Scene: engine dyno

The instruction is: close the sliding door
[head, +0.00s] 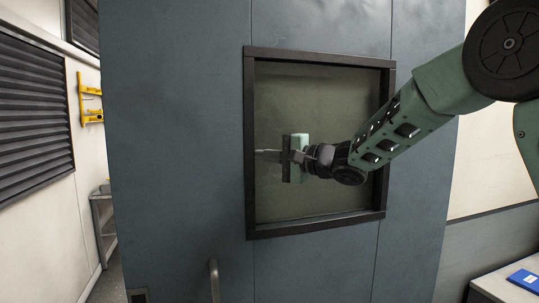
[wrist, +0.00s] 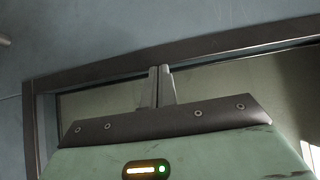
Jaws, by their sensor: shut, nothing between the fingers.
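The sliding door (head: 175,130) is a large blue-grey panel that fills the middle of the head view. It has a dark-framed window (head: 318,215) and a grey vertical bar handle (head: 214,280) low, left of the window. My gripper (head: 262,151) is in front of the window glass, above and right of the handle, and holds nothing. In the wrist view its two fingers (wrist: 159,72) are together, pointing toward the window frame (wrist: 150,55). I cannot tell whether the fingertips touch the door. The handle's lower end is cut off by the picture edge.
On the left wall are dark louvres (head: 30,115) and a yellow bracket (head: 90,105). A grey shelf or bench (head: 103,222) stands beyond the door's left edge. At the lower right is a table (head: 500,285) with a blue item (head: 524,280) on it.

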